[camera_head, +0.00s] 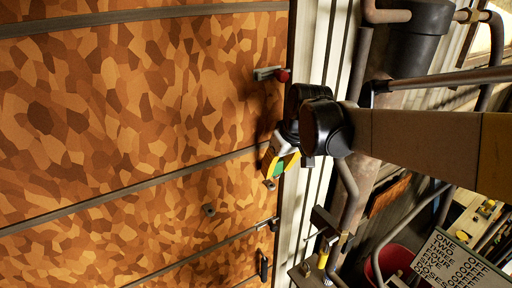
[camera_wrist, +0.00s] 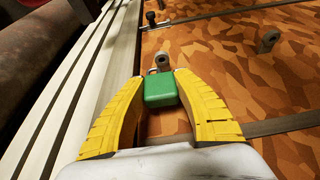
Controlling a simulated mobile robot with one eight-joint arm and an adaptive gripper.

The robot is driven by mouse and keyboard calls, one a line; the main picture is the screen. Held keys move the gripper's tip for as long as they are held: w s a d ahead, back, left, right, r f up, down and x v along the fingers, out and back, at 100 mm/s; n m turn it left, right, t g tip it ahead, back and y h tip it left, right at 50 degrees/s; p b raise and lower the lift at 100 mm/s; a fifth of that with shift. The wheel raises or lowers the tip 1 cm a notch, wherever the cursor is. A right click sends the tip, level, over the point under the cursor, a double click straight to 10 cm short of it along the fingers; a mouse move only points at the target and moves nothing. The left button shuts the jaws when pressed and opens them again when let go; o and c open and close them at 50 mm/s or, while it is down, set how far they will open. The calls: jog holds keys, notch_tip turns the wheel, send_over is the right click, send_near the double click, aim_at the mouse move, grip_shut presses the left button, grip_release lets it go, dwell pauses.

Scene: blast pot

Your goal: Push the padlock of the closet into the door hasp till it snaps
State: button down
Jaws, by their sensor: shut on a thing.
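My gripper (camera_head: 278,170) is in front of the closet door's edge, its yellow fingers shut on the green padlock (camera_wrist: 160,91). The padlock also shows as a green patch between the fingers in the head view (camera_head: 279,168). In the wrist view its body faces me and a little of its grey shackle shows above it. A small grey fitting, apparently the door hasp (camera_wrist: 162,61), is just beyond the shackle; it also shows just below the fingertips in the head view (camera_head: 269,184). I cannot tell whether shackle and hasp touch.
The closet door (camera_head: 110,110) is brown-patterned with dark strips. A red-knobbed lever (camera_head: 283,75) is above my gripper. A grey peg (camera_head: 208,209), a latch (camera_head: 268,224) and a black handle (camera_head: 263,265) are below. Pipes, a red bucket (camera_head: 392,262) and a lettered sign (camera_head: 455,262) crowd the right.

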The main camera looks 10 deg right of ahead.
aim_at(275, 176)
jog(key=shift+w+a, duration=0.25)
jog(key=shift+a, duration=0.3)
jog(key=shift+s+d, duration=0.2)
jog(key=shift+d, duration=0.05)
jog(key=shift+w+a+f+b, duration=0.1)
jog(key=shift+a+f+b, duration=0.05)
jog(key=shift+f+b, duration=0.8)
jog(key=shift+b, duration=0.05)
jog(key=shift+r, duration=0.1)
jog(key=shift+f+b, duration=1.25)
jog(key=shift+f, duration=0.2)
dwell(0.6)
